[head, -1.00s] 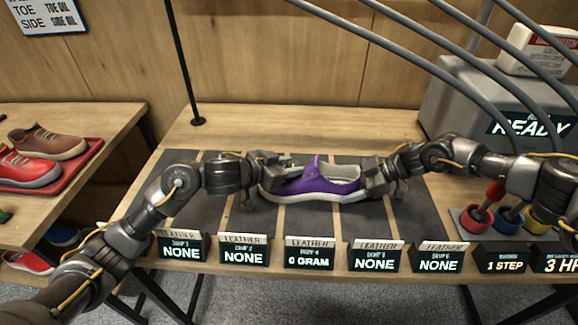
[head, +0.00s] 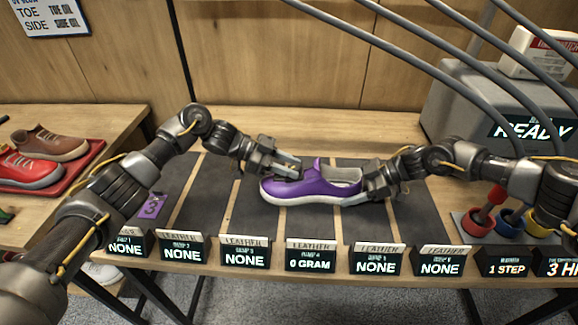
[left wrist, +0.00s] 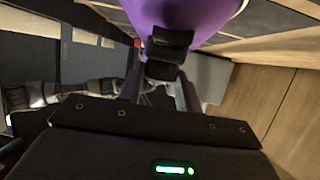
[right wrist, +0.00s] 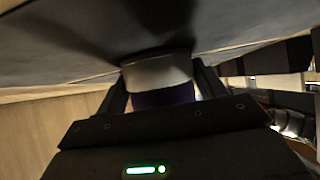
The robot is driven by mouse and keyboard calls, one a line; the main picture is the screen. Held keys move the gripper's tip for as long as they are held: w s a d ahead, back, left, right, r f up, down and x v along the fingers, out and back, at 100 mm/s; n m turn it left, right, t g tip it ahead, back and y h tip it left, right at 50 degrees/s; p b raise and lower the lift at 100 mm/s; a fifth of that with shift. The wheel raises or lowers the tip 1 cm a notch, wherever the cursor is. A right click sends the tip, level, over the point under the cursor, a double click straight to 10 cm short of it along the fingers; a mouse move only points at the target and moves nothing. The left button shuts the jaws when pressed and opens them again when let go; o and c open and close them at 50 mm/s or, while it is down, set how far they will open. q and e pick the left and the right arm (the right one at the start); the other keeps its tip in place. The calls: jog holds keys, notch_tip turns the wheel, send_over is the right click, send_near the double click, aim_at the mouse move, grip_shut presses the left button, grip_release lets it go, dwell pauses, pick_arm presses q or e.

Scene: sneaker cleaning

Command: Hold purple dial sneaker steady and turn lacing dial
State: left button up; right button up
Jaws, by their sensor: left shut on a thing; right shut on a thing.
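The purple sneaker (head: 318,187) with a white sole stands on the dark mat (head: 215,190) in the middle of the table, toe to the left. My left gripper (head: 290,170) is at the top front of the shoe, shut on a dark part there that looks like the lacing dial (left wrist: 172,38); the fingers mostly hide it in the head view. My right gripper (head: 366,188) is shut on the heel. The right wrist view shows the white sole (right wrist: 158,71) and purple heel between its fingers.
Several label stands, such as the 0 GRAM one (head: 310,258), line the front edge. A purple card (head: 151,206) lies at the left. A red tray (head: 84,160) with shoes is on the left table. A grey machine (head: 450,100) stands at the back right.

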pick_arm(q)
jog(key=shift+s+d+f+m+g, duration=0.1)
jog(key=shift+f+m+g, duration=0.05)
jog(key=shift+m+g, duration=0.5)
jog(key=o, duration=0.7)
jog(key=shift+w+a+r, duration=0.2)
jog(key=shift+a+r, duration=0.05)
jog(key=shift+a, duration=0.15)
jog(key=v, duration=1.1)
